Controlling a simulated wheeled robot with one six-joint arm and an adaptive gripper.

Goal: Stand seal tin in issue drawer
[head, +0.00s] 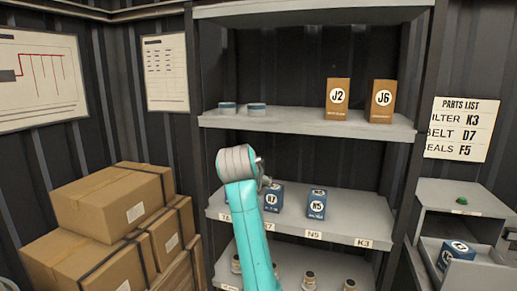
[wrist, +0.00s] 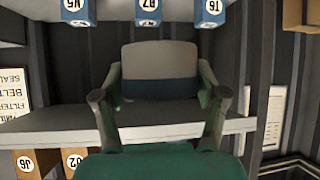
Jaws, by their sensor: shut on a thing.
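My gripper (wrist: 160,88) is shut on a tin (wrist: 160,57) with a grey face and a dark blue band, one finger at each side. The wrist view is upside down, and no marking on the tin can be read. In the head view my gripper (head: 264,172) is in front of the shelving, between the middle and lower shelves. It is mostly hidden behind my wrist, and the tin cannot be made out there. The issue drawer (head: 484,277) stands open at the lower right, with a blue box (head: 457,252) in it, well right of my gripper.
Two low tins (head: 257,109) and the J2 (head: 338,98) and J6 (head: 383,100) boxes stand on the middle shelf (head: 300,123). Blue boxes, including N5 (head: 317,204), are on the shelf below. Stacked cartons (head: 112,200) fill the left. A parts list (head: 462,128) hangs right.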

